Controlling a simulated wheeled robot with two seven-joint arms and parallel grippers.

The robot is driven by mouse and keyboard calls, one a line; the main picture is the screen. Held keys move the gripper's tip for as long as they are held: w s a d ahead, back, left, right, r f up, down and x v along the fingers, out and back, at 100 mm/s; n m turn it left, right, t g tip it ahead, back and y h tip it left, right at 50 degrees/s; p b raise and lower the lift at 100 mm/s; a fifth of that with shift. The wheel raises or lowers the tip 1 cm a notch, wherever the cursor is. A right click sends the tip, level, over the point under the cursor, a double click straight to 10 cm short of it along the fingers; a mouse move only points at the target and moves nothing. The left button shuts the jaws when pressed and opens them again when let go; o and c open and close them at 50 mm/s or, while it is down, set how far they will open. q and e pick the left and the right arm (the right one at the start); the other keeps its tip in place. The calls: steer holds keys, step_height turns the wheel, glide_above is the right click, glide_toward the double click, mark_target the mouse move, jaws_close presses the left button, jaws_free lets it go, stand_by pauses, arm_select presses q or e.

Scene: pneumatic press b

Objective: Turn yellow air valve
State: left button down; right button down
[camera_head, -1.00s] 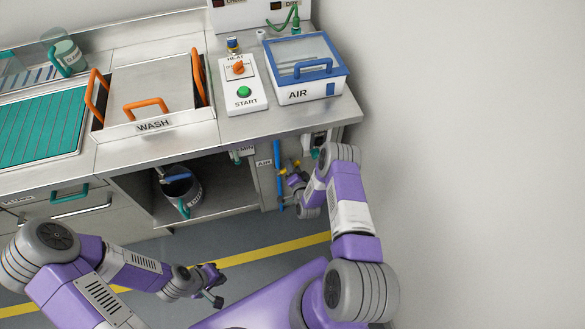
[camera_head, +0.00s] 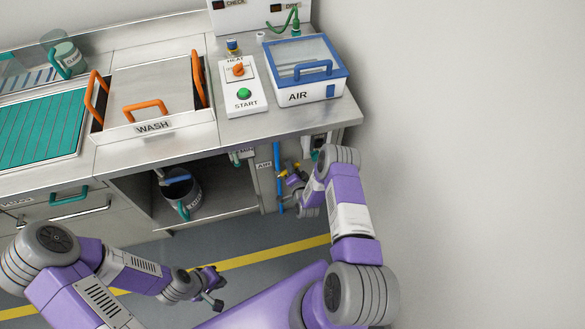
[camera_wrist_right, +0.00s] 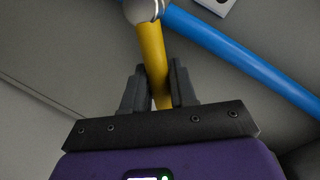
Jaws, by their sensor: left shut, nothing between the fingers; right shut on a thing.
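The yellow air valve handle (camera_wrist_right: 152,60) shows in the right wrist view as a yellow bar running up to a pale metal fitting (camera_wrist_right: 143,10) beside the blue pipe (camera_wrist_right: 245,62). My right gripper (camera_wrist_right: 158,88) is shut on the handle, one dark finger on each side. In the head view my right gripper (camera_head: 292,174) is beside the blue pipe (camera_head: 277,160) under the counter, and only a little yellow shows there. My left gripper (camera_head: 214,288) is shut and empty, low over the floor, away from the valve.
The counter edge is above my right gripper, with the AIR label (camera_head: 264,165) to its left. A plain wall (camera_head: 480,150) is to the right. The floor around my left gripper is clear.

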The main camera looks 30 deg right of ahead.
steer(key=shift+w+a+r+n+h+p, duration=0.1)
steer(key=shift+a+r+n+h+p, duration=0.4)
steer(key=shift+n, duration=0.5)
steer(key=shift+a+r+n, duration=0.25)
steer(key=shift+a+n, duration=0.15)
steer(key=shift+n, duration=0.3)
steer(key=c, duration=1.1)
jaws_free()
steer(key=shift+o, duration=0.4)
steer(key=shift+w, duration=0.1)
steer(key=shift+r, duration=0.1)
